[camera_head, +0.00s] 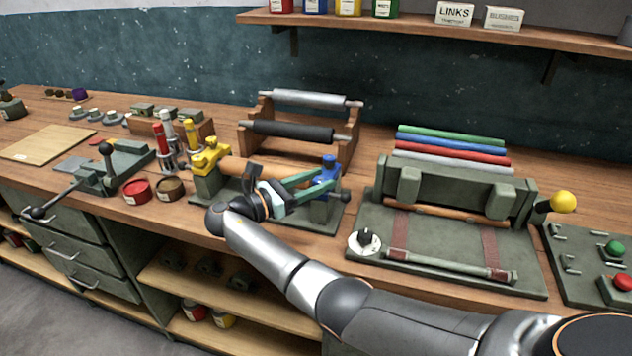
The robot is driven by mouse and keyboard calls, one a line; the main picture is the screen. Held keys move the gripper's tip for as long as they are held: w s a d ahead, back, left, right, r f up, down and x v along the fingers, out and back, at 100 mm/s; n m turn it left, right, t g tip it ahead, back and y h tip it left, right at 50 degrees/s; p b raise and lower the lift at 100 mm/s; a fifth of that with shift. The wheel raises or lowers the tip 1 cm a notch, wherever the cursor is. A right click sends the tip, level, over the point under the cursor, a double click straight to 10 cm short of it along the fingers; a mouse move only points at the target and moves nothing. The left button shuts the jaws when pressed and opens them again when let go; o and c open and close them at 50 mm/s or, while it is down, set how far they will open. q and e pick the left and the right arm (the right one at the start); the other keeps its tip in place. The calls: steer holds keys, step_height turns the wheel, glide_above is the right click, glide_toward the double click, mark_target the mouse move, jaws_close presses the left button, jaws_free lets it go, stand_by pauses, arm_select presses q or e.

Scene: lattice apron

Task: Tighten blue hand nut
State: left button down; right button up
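The blue hand nut (328,170) sits on top of the right-hand post of a green clamp fixture (205,186) on the workbench. A yellow clamp piece (211,153) sits on the fixture's left post, and a wooden roller (250,168) spans between the posts. My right gripper (325,183) reaches in from the lower right with its green fingers pointing right, at the blue nut. The fingers are apart at their bases, and their tips overlap the nut's lower part in the view. I cannot tell whether they touch it. My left gripper is not in view.
A green press (450,250) with a yellow-knobbed lever stands right of the fixture. Red and brown tins (137,191), a lever tool (115,165) and a wooden roller rack (352,135) surround it. A control panel (590,265) lies far right. Bare bench shows before the fixture.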

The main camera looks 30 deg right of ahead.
steer(key=shift+o, duration=1.3)
steer(key=shift+f, duration=0.1)
steer(key=a+b, duration=0.3)
steer(key=a, duration=0.9)
steer(key=shift+s+a+b, duration=0.2)
steer(key=shift+a+b, duration=0.1)
